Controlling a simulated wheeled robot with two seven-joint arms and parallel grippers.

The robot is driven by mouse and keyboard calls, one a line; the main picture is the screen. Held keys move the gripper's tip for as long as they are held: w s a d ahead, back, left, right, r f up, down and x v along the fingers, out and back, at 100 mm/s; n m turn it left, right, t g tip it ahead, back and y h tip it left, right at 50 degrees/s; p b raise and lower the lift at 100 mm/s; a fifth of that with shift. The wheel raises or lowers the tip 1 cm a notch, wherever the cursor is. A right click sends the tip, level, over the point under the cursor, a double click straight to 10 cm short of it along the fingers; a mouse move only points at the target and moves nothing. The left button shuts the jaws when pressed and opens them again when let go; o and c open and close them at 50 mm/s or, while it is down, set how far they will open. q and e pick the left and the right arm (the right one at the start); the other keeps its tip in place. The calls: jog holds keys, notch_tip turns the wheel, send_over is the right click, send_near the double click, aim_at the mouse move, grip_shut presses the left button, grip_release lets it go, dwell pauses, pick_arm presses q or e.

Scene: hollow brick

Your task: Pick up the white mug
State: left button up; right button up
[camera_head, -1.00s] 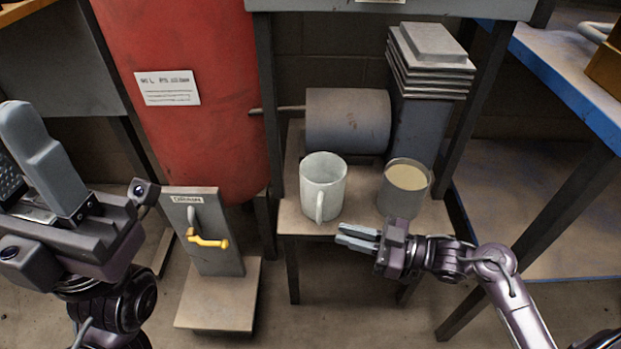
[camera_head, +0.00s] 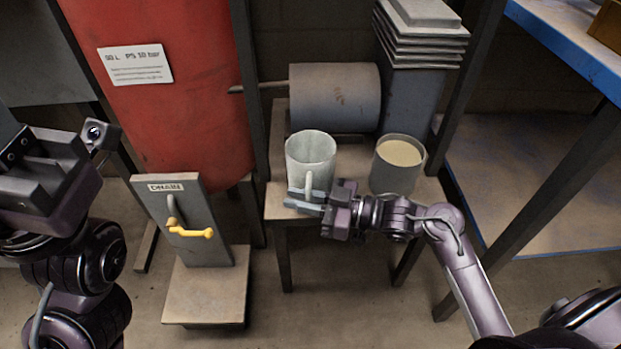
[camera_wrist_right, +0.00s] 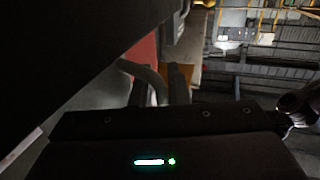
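The white mug (camera_head: 311,153) stands upright on a small wooden-topped stand (camera_head: 282,206), its handle toward me. My right gripper (camera_head: 304,200) is at the handle, its two fingers still a little apart in the head view. The fingers overlap the lower handle there; I cannot tell whether they touch it.
A grey cup with beige contents (camera_head: 399,155) stands right of the mug. A grey cylinder (camera_head: 334,97) lies behind it, beside a stack of grey plates (camera_head: 420,45). A red tank (camera_head: 165,90) and a drain panel with yellow handle (camera_head: 190,229) are at left.

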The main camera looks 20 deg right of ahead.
jog(key=shift+a, duration=0.15)
grip_shut()
jog(key=shift+r, duration=0.15)
